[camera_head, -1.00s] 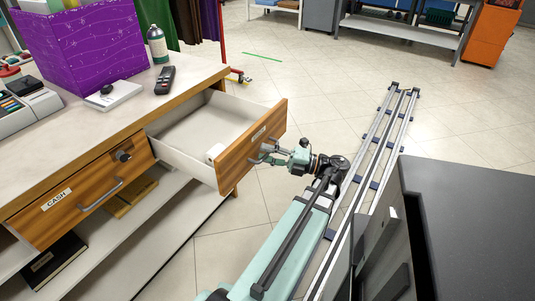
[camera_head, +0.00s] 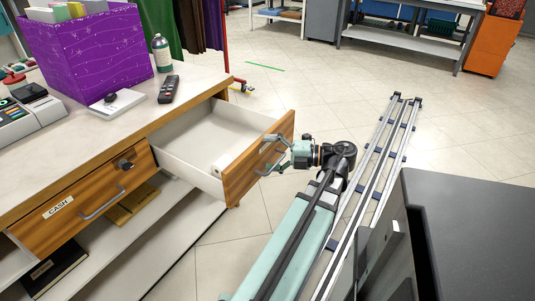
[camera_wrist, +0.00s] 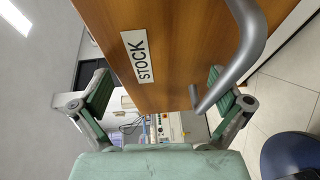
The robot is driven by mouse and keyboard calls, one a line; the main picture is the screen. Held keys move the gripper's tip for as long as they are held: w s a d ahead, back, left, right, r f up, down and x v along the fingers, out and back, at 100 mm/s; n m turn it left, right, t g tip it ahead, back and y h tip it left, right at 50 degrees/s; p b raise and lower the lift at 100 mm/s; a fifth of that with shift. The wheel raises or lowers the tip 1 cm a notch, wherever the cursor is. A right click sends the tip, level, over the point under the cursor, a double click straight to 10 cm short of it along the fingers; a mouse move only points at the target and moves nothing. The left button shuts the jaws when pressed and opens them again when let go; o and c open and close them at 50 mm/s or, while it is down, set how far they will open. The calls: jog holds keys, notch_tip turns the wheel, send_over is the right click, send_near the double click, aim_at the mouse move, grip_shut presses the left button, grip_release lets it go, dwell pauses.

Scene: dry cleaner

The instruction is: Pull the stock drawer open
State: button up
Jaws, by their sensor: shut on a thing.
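My gripper (camera_head: 274,157) is at the handle on the drawer's outer face. In the wrist view my gripper's fingers (camera_wrist: 158,92) stand on either side of the drawer front's near edge, the right one by the handle's end. It is shut on the handle; the exact contact is partly hidden.
The closed cash drawer (camera_head: 80,205) is to the left in the same counter (camera_head: 190,85). A purple box (camera_head: 90,50), a bottle (camera_head: 161,53) and a handset (camera_head: 169,89) stand on top. A dark cabinet (camera_head: 470,230) is at right. Tiled floor beyond the drawer is clear.

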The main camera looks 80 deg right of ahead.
notch_tip(320, 180, up, 6)
jog(key=d+n+t, duration=0.1)
jog(key=t, duration=0.1)
jog(key=shift+s+r+t, duration=0.25)
jog(key=shift+s+t, duration=0.1)
jog(key=shift+t, duration=0.05)
notch_tip(320, 180, down, 6)
jog(key=g, duration=0.1)
jog(key=m+g, duration=0.1)
jog(key=g, duration=0.1)
jog(key=shift+w+r, duration=0.15)
jog(key=shift+r, duration=0.05)
jog(key=shift+s+f, duration=0.2)
jog(key=shift+s, duration=0.55)
jog(key=shift+s+f, duration=0.2)
jog(key=shift+s, duration=0.5)
jog(key=shift+c, duration=0.2)
jog(key=shift+r, duration=0.2)
jog(key=shift+s+p, duration=0.15)
jog(key=shift+p, duration=0.6)
jog(key=p, duration=0.2)
jog(key=s+p, duration=0.1)
jog(key=p, duration=0.1)
jog(key=shift+d+f, duration=0.2)
jog(key=shift+f, duration=0.15)
